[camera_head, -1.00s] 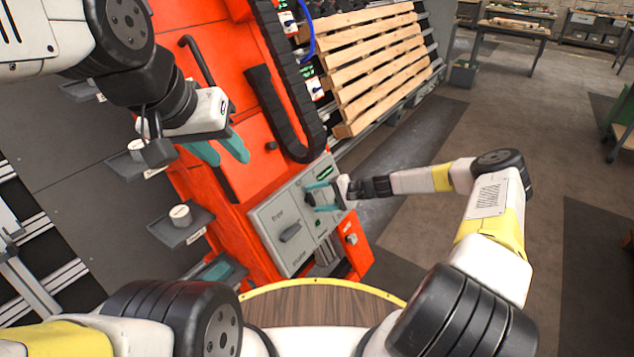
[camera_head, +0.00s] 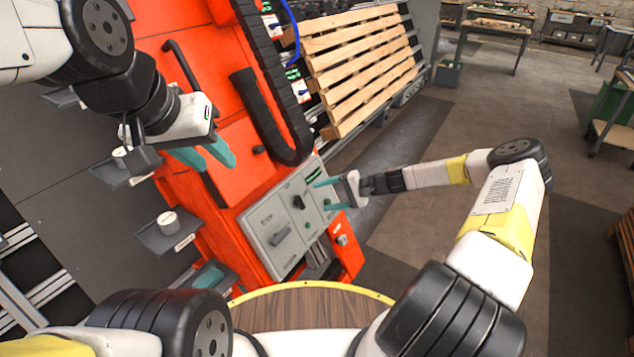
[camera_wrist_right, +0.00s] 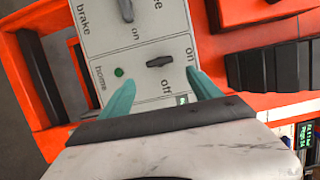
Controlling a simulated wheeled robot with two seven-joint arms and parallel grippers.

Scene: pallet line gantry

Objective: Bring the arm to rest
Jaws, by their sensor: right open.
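My right gripper (camera_head: 324,195) is open and empty, in front of the right edge of the grey control panel (camera_head: 262,222). In the right wrist view its two teal fingers (camera_wrist_right: 160,88) stand apart, with a black rotary switch (camera_wrist_right: 160,62) marked on and off beyond them. They look clear of it. A green button (camera_wrist_right: 119,72) marked home is left of that switch.
The orange machine (camera_head: 205,85) carries a black cable chain (camera_head: 270,120). A wooden pallet (camera_head: 360,65) leans behind it. Small grey shelves (camera_head: 155,238) stick out at left. A round wooden top (camera_head: 310,306) lies in front.

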